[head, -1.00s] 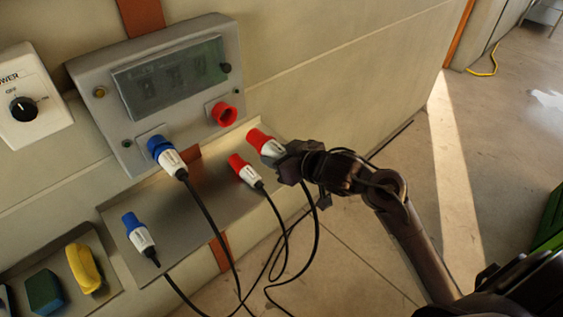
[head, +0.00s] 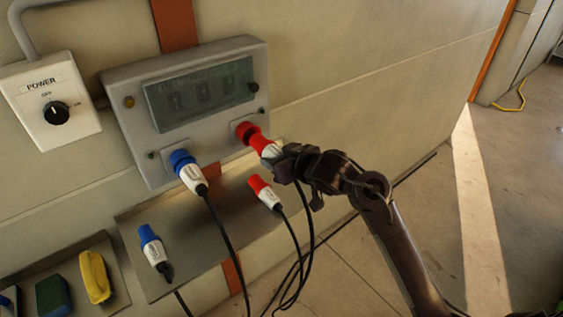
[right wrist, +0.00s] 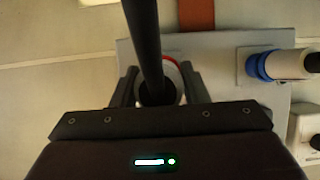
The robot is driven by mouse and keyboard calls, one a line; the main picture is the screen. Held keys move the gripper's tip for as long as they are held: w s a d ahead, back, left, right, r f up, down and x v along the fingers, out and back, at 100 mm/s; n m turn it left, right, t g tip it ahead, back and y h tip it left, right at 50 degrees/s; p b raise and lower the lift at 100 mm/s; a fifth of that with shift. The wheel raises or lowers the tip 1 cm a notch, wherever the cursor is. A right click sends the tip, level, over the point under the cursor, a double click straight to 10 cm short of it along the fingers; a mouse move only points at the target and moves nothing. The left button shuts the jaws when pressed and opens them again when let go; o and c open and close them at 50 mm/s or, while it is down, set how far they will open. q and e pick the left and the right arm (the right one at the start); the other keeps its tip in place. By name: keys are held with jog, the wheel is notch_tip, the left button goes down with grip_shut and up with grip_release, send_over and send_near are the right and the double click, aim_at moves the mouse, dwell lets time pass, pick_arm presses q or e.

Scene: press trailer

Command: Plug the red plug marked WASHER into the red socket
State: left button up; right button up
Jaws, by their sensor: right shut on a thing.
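My right gripper (head: 284,163) is shut on a red-and-white plug (head: 265,146), holding it at the panel. The plug's red end points up-left and meets or overlaps the red socket (head: 245,131); I cannot tell how deep it sits. Its label is unreadable. In the right wrist view, the fingers (right wrist: 160,92) grip the plug from both sides, its black cable (right wrist: 143,40) crosses in front, and a bit of red rim (right wrist: 172,61) shows beyond. My left gripper is not in view.
A blue plug (head: 187,170) sits in the panel's (head: 123,104) left socket. Another blue plug (head: 152,248) lies on the shelf (head: 195,250). A POWER switch box (head: 50,105) is at left. Yellow (head: 94,277) and green (head: 53,298) items lie in a tray. Black cables hang below.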

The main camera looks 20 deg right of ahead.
aim_at(264, 146)
jog(key=shift+r+p, duration=0.1)
jog(key=shift+p, duration=0.85)
dwell(1.6)
jog(key=shift+w+a, duration=0.35)
jog(key=shift+w, duration=0.6)
jog(key=shift+w+a, duration=0.3)
jog(key=shift+w, duration=0.6)
jog(key=shift+w+a, duration=0.35)
jog(key=shift+w, duration=0.6)
jog(key=o, duration=1.2)
